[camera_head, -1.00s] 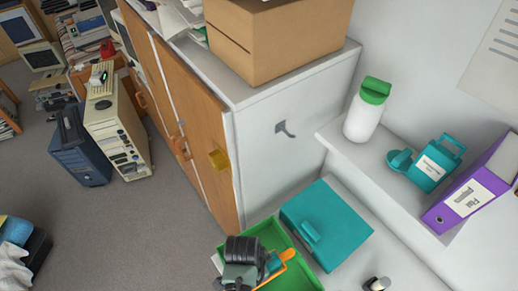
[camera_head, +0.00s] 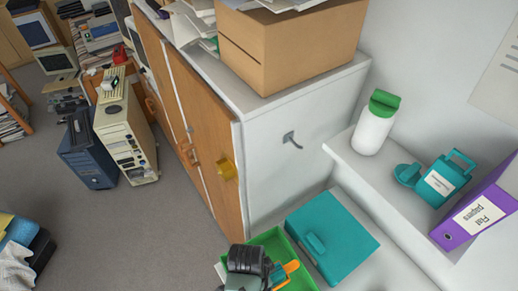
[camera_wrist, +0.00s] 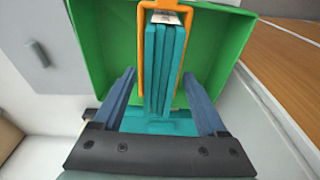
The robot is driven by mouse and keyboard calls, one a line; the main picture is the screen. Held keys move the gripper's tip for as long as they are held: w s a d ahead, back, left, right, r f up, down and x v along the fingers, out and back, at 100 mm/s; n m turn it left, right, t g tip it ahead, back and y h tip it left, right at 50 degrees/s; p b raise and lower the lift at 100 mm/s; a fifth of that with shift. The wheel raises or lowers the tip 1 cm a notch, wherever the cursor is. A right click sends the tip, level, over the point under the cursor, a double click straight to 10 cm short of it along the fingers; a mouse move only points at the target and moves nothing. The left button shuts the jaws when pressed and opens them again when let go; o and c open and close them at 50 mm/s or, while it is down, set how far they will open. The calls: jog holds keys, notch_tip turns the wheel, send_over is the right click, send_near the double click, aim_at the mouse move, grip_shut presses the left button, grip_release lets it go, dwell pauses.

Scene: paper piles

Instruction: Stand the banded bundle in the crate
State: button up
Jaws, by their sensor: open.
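The banded bundle (camera_wrist: 160,95) is a teal stack in the wrist view, with a white label at its far end and an orange loop around it. It is inside the green crate (camera_wrist: 95,40), with its far end toward the crate's far wall. My gripper (camera_wrist: 157,75) is open, with one finger on each side of the bundle and a visible gap at the fingertips. In the head view, my gripper (camera_head: 248,262) is over the left part of the crate (camera_head: 304,278) and hides much of it. The orange loop (camera_head: 290,268) shows beside it. The bundle's base is hidden.
A teal lidded box (camera_head: 350,246) stands right of the crate. A wooden-front cabinet (camera_head: 285,130) with a cardboard box (camera_head: 290,45) rises behind. A ledge holds a white bottle (camera_head: 372,130), a teal container (camera_head: 440,182) and a purple binder (camera_head: 480,215).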

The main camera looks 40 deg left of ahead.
notch_tip(320, 180, up, 11)
jog(key=s, duration=0.2)
jog(key=w+a+r+n+t+y, duration=0.1)
jog(key=w+a+r+t+y, duration=0.15)
jog(key=w+r+t, duration=1.05)
jog(key=w+d+r+n, duration=0.15)
jog(key=w+r, duration=0.35)
jog(key=r, duration=0.6)
jog(key=w+d+r, duration=0.3)
jog(key=w+r, duration=0.1)
jog(key=r, duration=0.6)
jog(key=s+d+r+t, duration=0.3)
jog(key=s+r+t, duration=0.1)
jog(key=r, duration=0.6)
jog(key=s+d+r+n+t+h, duration=0.1)
jog(key=s+d+r+t, duration=0.3)
jog(key=r, duration=0.7)
jog(key=s+d+r+n+t+h, duration=0.1)
jog(key=s+d+r+t, duration=0.2)
jog(key=r, duration=0.7)
jog(key=shift+s+d+r+t+b, duration=0.15)
jog(key=shift+s+d+t+b, duration=0.2)
jog(key=shift+t, duration=0.55)
jog(key=shift+n, duration=0.25)
